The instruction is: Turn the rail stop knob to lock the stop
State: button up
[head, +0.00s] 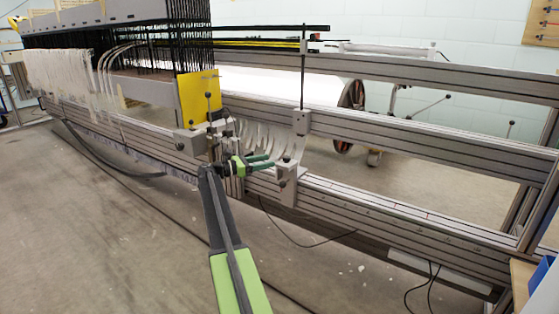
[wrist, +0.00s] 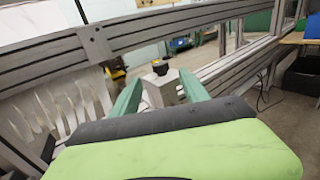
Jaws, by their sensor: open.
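A grey rail stop block (head: 286,194) sits on the lower front rail (head: 345,203), with a small dark knob (head: 286,158) on top. In the wrist view the dark knob (wrist: 160,67) and the pale block (wrist: 163,90) show between my two green fingers. My gripper (head: 273,161) is open, with its fingertips just left of the knob in the head view. In the wrist view my gripper (wrist: 159,76) has one finger on each side, apart from the knob. I cannot tell the knob's turn angle.
A yellow plate (head: 198,97) and another grey block (head: 190,143) stand left of my gripper. Curved metal pieces (head: 290,137) hang behind it. A thin black rod (head: 303,72) rises from a block on the middle rail. The floor (head: 120,230) in front is open, with cables.

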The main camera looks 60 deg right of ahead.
jog(key=v, duration=0.7)
jog(key=shift+w+a, duration=0.2)
jog(key=shift+a, duration=0.1)
